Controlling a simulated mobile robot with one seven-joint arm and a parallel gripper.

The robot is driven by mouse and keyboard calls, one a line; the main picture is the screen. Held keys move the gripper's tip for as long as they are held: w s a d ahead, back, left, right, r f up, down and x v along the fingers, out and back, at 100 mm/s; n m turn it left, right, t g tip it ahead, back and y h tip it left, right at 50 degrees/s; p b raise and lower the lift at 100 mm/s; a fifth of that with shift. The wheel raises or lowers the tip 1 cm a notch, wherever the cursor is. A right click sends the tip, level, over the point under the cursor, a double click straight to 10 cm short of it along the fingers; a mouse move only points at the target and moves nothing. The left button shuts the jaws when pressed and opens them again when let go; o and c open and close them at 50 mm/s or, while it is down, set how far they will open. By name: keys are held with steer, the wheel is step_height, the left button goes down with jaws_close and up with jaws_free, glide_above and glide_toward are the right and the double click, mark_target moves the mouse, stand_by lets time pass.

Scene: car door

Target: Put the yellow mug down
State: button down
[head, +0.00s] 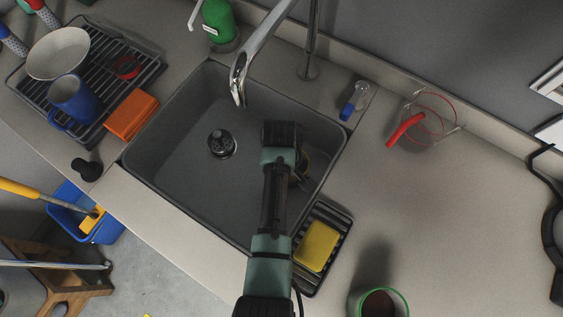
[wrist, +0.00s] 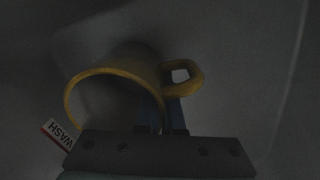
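The yellow mug (wrist: 112,72) shows in the wrist view, dim, with its open rim toward the camera and its handle (wrist: 190,80) to the right. A white tag reading "WASH" is at its lower left. My gripper (wrist: 163,115) has its two fingers close together, one each side of the mug's wall beside the handle, and appears closed on it. In the head view, my gripper (head: 283,140) is over the right part of the grey sink basin (head: 180,165) and hides most of the mug, with a small part (head: 304,163) showing at its right. Whether the mug touches the basin floor cannot be told.
The faucet (head: 262,45) reaches over the basin's back. A dish rack (head: 140,70) with a blue mug (head: 74,98) and bowl is left. A yellow sponge (head: 317,246) lies on a black rack at front right. The basin's left half is clear except for its drain (head: 222,144).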

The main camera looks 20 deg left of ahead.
steer(key=shift+f, duration=0.15)
steer(key=c, duration=1.1)
jaws_free()
steer(key=shift+o, duration=0.2)
step_height(320, 180, up, 12)
steer(key=shift+a+r+p, duration=0.1)
steer(key=shift+r+p, duration=0.1)
steer(key=shift+p, duration=0.4)
